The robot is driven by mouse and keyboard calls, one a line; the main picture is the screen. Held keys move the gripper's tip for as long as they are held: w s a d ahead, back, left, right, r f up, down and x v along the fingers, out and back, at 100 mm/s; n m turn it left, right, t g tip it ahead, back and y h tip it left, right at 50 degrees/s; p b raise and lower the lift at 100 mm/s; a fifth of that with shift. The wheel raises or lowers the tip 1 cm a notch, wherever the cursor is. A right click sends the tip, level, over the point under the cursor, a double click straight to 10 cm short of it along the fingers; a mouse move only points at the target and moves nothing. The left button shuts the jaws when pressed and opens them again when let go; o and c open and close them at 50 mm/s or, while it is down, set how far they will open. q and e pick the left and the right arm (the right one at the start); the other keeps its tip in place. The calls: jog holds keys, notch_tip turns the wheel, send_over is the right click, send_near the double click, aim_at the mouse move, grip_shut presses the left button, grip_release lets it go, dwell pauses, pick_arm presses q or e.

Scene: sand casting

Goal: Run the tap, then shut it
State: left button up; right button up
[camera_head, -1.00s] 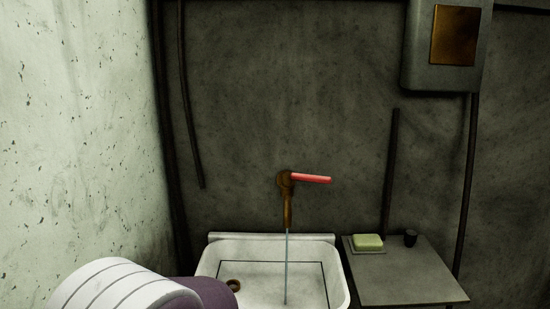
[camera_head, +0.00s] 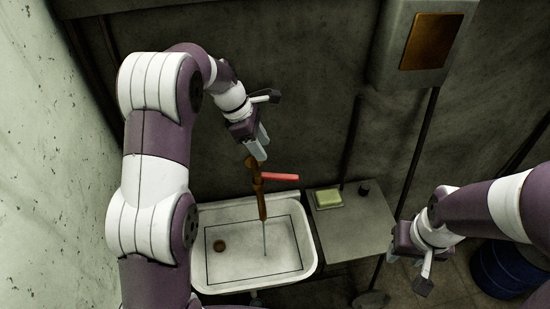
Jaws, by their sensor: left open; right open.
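The brown tap (camera_head: 262,196) stands on the wall above the white sink (camera_head: 215,282). Its red lever (camera_head: 281,177) points to the right. A thin stream of water (camera_head: 264,238) runs from the spout into the basin. My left gripper (camera_head: 259,150) is open, with its fingers pointing down just above the tap's top and close to the lever's left end. I cannot tell whether it touches the tap. My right gripper (camera_head: 408,270) is open and empty at the lower right, away from the tap.
A grey side table (camera_head: 350,235) stands right of the sink, with a green soap bar (camera_head: 328,197) and a small dark cup (camera_head: 364,188) on it. A grey wall box (camera_head: 392,50) hangs at upper right. A blue barrel (camera_head: 503,270) stands on the floor at lower right.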

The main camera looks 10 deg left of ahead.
aim_at(279, 175)
pick_arm(q)
jog(key=x, duration=0.3)
jog(key=shift+s+d+f, duration=0.15)
jog(key=shift+s+f, duration=0.1)
jog(key=shift+d+f+p, duration=0.3)
jog(key=shift+d+p, duration=0.25)
jog(key=shift+p, duration=0.1)
jog(key=x, duration=0.2)
jog(key=p+x, duration=0.1)
jog(key=x, duration=0.1)
jog(key=a+x, duration=0.1)
jog(key=x, duration=0.1)
jog(key=shift+w+f, duration=0.15)
jog(key=shift+w, duration=0.15)
jog(key=shift+s+d, duration=0.2)
jog(key=shift+d, duration=0.1)
jog(key=shift+w+a, duration=0.1)
grip_shut()
pick_arm(e)
jog(key=shift+s+d+r, duration=0.1)
jog(key=shift+d+r, duration=0.05)
jog(key=shift+r, duration=0.2)
